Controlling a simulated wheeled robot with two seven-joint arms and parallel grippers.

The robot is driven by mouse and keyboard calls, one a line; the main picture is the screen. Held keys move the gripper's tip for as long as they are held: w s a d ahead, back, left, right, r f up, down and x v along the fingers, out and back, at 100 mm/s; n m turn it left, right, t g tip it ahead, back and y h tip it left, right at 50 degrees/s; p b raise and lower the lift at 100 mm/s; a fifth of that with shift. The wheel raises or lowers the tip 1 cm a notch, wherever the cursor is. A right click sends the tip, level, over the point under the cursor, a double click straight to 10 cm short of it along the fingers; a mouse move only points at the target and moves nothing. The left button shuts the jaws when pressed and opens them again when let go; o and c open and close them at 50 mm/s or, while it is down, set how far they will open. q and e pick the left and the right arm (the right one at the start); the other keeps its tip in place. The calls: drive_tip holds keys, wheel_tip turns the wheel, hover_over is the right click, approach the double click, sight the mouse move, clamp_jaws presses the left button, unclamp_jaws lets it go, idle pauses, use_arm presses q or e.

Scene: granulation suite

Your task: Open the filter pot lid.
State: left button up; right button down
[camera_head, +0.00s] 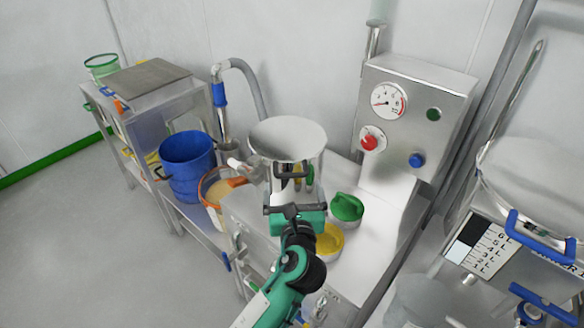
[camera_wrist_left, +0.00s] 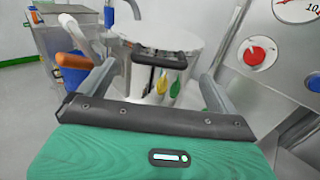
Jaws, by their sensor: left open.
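The filter pot (camera_head: 313,176) is a steel pot with a round, pale metal lid (camera_head: 287,137) that lies flat and closed on top. A dark lid handle (camera_head: 291,171) sticks out at the front of the lid, facing me. My left gripper (camera_head: 292,192) is open in front of the pot, just below and short of the handle. In the left wrist view the handle (camera_wrist_left: 160,58) shows ahead, between the spread fingers (camera_wrist_left: 157,80) and beyond their tips, with the lid (camera_wrist_left: 185,36) behind it. The fingers appear apart from it. My right gripper is not in view.
A panel with a gauge (camera_head: 388,100) and red knob (camera_head: 371,139) stands right of the pot. A green-topped piece (camera_head: 346,208) and yellow bowl (camera_head: 329,242) lie nearby. Left are an orange-rimmed container (camera_head: 213,190), blue bucket (camera_head: 187,166) and curved hose (camera_head: 247,68).

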sight(292, 177)
use_arm(q)
drive_tip(key=w, duration=0.5)
drive_tip(key=w+a, duration=0.1)
drive_tip(key=w, duration=0.1)
drive_tip(key=shift+w, duration=0.2)
